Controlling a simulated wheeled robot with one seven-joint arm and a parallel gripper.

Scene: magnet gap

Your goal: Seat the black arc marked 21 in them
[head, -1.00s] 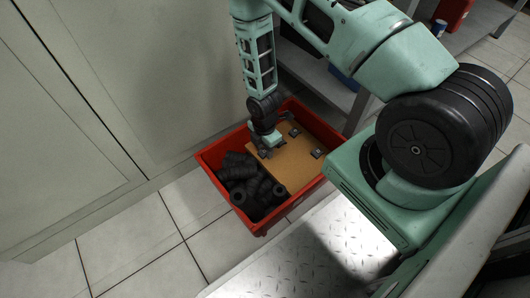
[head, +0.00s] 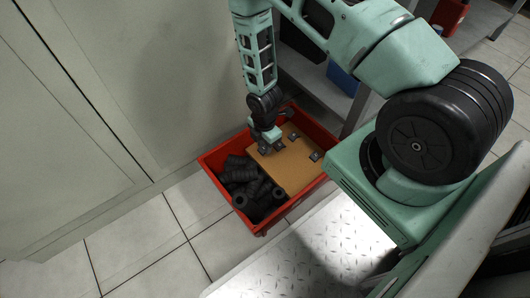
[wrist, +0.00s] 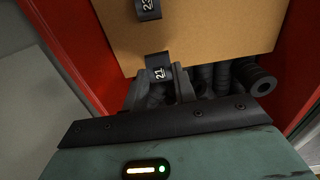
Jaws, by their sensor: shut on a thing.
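The black arc marked 21 (wrist: 158,68) is between the fingertips of my gripper (wrist: 159,82) in the wrist view, its white number facing the camera. My gripper is shut on it. The arc overlaps the near edge of the tan board (wrist: 205,30); I cannot tell whether it touches the board. A second black arc, marked 23 (wrist: 148,9), lies on the board farther up and is partly cut off. In the head view my gripper (head: 268,148) is over the left part of the board (head: 290,172). The held arc is too small to make out there.
A red bin (head: 325,183) holds the board and several black ring-like cylinders (head: 245,185). Another black arc (head: 315,156) sits on the board's right part. A pale cabinet wall stands close behind on the left.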

